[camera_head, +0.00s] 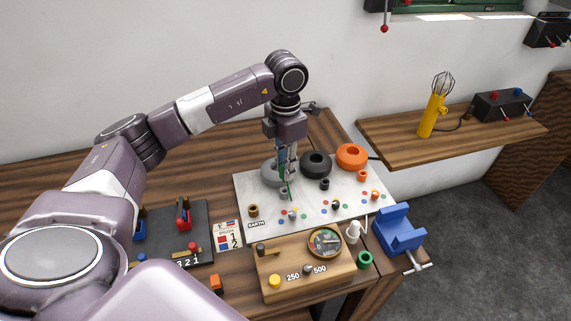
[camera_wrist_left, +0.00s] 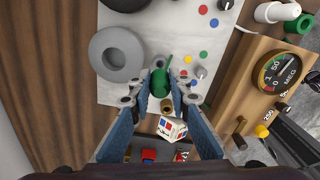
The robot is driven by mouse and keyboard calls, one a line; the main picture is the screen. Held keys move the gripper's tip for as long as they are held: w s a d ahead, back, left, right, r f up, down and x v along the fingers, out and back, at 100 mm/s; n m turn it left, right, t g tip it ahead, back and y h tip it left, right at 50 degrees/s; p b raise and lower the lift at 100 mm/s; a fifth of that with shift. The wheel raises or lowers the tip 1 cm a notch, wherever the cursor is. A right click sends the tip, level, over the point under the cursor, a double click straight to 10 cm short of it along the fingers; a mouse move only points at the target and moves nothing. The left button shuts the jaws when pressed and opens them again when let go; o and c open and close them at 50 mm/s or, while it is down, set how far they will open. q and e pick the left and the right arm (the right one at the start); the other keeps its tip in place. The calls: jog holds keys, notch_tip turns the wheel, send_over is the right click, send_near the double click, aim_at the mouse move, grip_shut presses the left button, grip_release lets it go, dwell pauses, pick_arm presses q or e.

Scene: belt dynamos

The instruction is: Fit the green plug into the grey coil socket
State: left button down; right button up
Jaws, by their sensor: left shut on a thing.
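My left gripper (camera_head: 288,178) reaches down over the white board (camera_head: 245,190) and is shut on the green plug (camera_head: 283,174). In the left wrist view the green plug (camera_wrist_left: 160,82) sits between the two fingertips (camera_wrist_left: 160,96). The grey coil (camera_head: 270,173) lies just left of the gripper in the head view; it also shows in the left wrist view (camera_wrist_left: 116,72). A small grey socket (camera_head: 284,191) stands in front of the coil, close under the fingers. In the wrist view the plug partly covers the socket (camera_wrist_left: 157,62), and I cannot tell whether they touch.
A black coil (camera_head: 315,164) and an orange coil (camera_head: 351,156) stand to the right on the board, with small sockets before them. A wooden meter box (camera_head: 300,276), a blue vise (camera_head: 400,232) and a dark switch panel (camera_head: 188,250) are nearby. A shelf (camera_head: 450,138) holds a yellow lamp.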

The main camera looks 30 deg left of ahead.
pick_arm(q)
jog(key=shift+f+b, duration=0.6)
jog(key=shift+f, duration=0.65)
jog(key=shift+f+b, duration=0.1)
jog(key=shift+b, duration=0.2)
dwell(0.9)
jog(key=shift+f+b, duration=1.1)
jog(key=shift+f, duration=0.4)
jog(key=c, duration=1.7)
grip_release()
jog(key=shift+r, duration=0.1)
notch_tip(320, 180, up, 12)
jog(key=shift+f, duration=0.1)
